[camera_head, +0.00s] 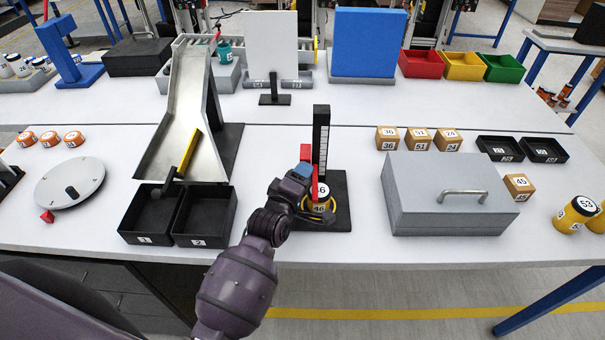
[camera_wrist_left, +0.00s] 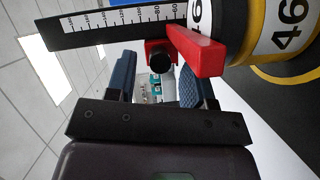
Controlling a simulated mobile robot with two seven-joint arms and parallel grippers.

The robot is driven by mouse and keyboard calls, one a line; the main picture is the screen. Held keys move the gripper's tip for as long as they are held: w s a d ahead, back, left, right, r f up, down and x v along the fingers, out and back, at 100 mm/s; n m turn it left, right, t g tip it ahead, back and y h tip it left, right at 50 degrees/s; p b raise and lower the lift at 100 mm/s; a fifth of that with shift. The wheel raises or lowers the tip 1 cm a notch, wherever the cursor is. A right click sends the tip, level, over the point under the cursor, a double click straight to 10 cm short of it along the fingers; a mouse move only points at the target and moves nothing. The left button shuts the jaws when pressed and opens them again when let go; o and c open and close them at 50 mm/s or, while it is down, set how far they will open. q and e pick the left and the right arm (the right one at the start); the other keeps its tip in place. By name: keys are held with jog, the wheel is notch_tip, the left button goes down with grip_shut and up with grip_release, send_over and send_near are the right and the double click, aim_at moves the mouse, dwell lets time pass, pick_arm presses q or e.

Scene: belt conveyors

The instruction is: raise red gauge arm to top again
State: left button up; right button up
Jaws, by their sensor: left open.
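The height gauge is a black upright scale (camera_head: 321,130) with white markings on a black base (camera_head: 341,215). Its red gauge arm (camera_wrist_left: 195,52) is low on the scale, against or very near a yellow-banded can labelled 46 (camera_head: 320,206). I cannot tell whether they touch. A black knob (camera_wrist_left: 160,62) sticks out from the arm's red slider. My left gripper (camera_wrist_left: 158,80) is open, with the knob showing between its blue-padded fingers. In the head view, my left gripper (camera_head: 304,172) partly covers the gauge arm. My right gripper is not in view.
Two black bins (camera_head: 148,232) and a sloped chute (camera_head: 188,120) stand left of the gauge. A grey lidded box (camera_head: 440,175) stands to its right, near small numbered boxes (camera_head: 420,136). A white panel (camera_head: 272,45) and blue panel (camera_head: 365,42) stand behind.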

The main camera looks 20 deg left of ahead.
pick_arm(q)
jog(key=shift+w, duration=0.45)
grip_shut()
